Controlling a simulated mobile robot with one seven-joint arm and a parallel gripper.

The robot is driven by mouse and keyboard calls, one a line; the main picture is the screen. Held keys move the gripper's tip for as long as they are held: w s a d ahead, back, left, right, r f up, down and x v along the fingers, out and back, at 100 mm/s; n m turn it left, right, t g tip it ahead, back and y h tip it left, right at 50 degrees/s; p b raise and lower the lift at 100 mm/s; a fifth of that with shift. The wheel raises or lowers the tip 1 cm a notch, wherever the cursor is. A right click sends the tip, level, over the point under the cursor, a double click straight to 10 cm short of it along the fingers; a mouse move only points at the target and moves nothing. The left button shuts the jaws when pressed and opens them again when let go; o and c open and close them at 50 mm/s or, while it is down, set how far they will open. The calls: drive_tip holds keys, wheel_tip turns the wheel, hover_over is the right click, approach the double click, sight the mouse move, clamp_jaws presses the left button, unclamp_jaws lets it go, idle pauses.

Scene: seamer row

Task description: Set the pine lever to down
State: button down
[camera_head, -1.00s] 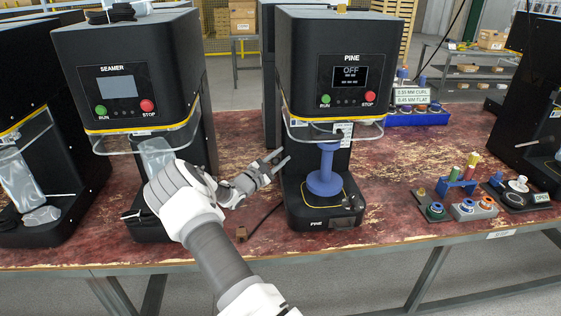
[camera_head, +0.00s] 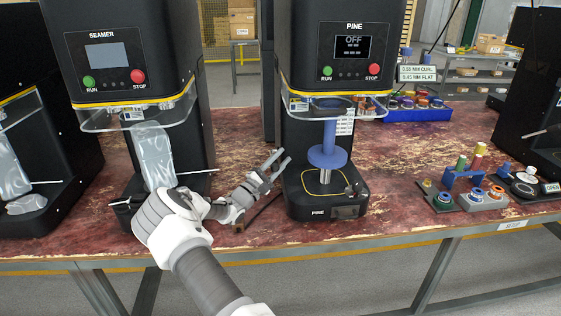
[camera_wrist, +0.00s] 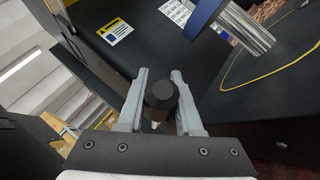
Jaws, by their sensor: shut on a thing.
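The black PINE machine (camera_head: 295,130) stands at the table's middle, its small display reading OFF. Its blue flanged column (camera_head: 328,157) is raised, with a bare silver post (camera_head: 325,177) below it; both show in the wrist view as the blue part (camera_wrist: 206,14) and the silver post (camera_wrist: 248,30). My gripper (camera_head: 277,160) is at the machine's left side, low down. In the wrist view, its grey fingers are shut around a round black knob (camera_wrist: 160,95), seemingly the pine lever's end. The lever's shaft is mostly hidden, and the head view does not show the knob clearly.
The black SEAMER machine (camera_head: 105,130) stands left of my arm, with a clear pouch-like piece (camera_head: 153,155) in it. Small coloured parts in holders (camera_head: 470,197) lie to the right. A blue rack (camera_head: 415,114) is behind.

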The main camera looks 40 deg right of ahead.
drive_tip(key=c, duration=0.6)
unclamp_jaws()
drive_tip(key=p+v, duration=0.1)
drive_tip(key=v, duration=1.6)
drive_tip(key=shift+a+f+p, duration=0.15)
drive_tip(key=shift+p, duration=0.2)
